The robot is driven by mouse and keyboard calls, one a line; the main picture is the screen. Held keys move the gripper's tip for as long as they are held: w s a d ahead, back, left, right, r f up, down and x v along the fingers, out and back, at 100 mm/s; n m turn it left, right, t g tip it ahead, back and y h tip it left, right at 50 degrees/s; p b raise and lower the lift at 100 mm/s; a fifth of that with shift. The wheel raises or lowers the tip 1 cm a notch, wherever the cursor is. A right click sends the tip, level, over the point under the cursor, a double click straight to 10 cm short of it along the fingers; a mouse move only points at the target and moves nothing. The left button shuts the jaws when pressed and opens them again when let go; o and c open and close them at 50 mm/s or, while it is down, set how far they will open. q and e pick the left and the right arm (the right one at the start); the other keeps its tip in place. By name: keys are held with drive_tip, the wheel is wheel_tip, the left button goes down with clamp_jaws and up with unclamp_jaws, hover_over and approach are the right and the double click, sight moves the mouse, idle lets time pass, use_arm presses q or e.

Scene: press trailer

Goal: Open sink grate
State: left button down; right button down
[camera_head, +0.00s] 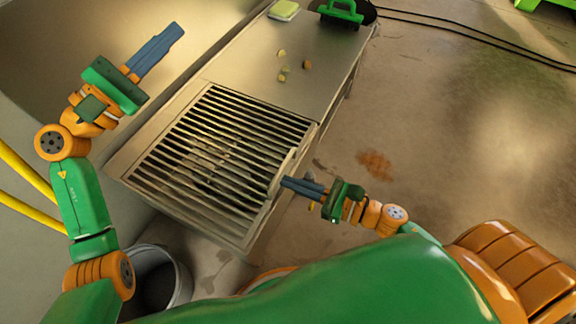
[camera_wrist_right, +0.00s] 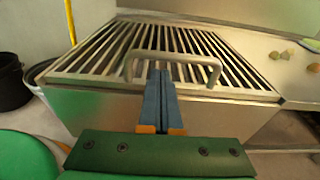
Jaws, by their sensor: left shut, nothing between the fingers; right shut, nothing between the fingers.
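The sink grate (camera_head: 222,147) is a slatted metal panel lying flat over the sink in the steel counter. It has a raised bar handle (camera_head: 283,174) along its near right edge. In the right wrist view the handle (camera_wrist_right: 172,57) arches over the grate's front edge. My right gripper (camera_head: 284,182) is shut, its blue fingers pointing at the handle. In the right wrist view the fingers (camera_wrist_right: 160,75) reach the middle of the handle's span; I cannot tell whether they touch it. My left gripper (camera_head: 177,30) is shut and empty, raised left of the counter, away from the grate.
Several small scraps (camera_head: 283,72) lie on the counter beyond the grate. A bucket (camera_head: 183,285) stands on the floor below the counter. The floor to the right is open.

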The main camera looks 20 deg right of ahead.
drive_tip(key=shift+w+a, duration=0.5)
drive_tip(key=shift+w+a+r, duration=0.1)
drive_tip(key=shift+r, duration=0.95)
use_arm(q)
drive_tip(key=c, duration=0.9)
unclamp_jaws()
